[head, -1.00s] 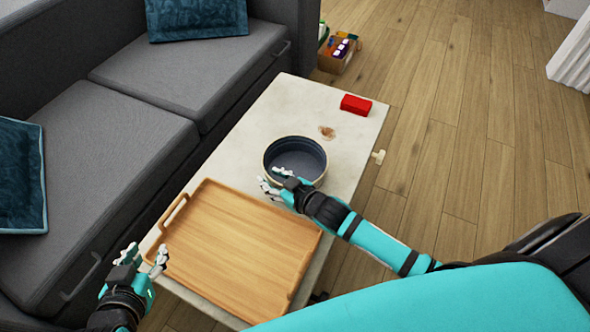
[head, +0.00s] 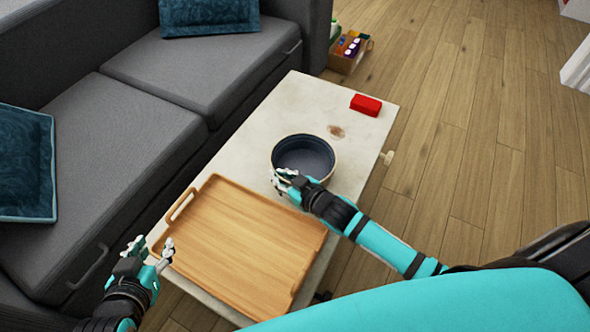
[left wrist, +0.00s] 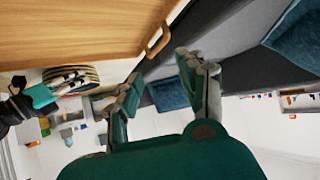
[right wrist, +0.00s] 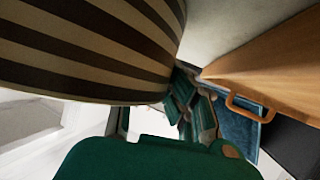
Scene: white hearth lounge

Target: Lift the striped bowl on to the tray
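The striped bowl (head: 318,177), dark inside, stands upright on the pale table beside the tray's far edge. Its brown and cream stripes show in the left wrist view (left wrist: 88,72) and fill the upper left of the right wrist view (right wrist: 85,50). The wooden tray (head: 240,245) lies empty on the table's near part. My right gripper (head: 280,180) is at the bowl's near-left outer side; its fingers look parted, and the bowl partly hides them in the right wrist view. Whether they touch the bowl is unclear. My left gripper (head: 152,248) is open and empty beside the tray's left end.
A red block (head: 366,104) lies at the table's (head: 300,105) far end, near a brown spot. A grey sofa (head: 110,130) with blue cushions runs along the left. A box of small items (head: 350,52) stands on the floor beyond. The wooden floor at right is clear.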

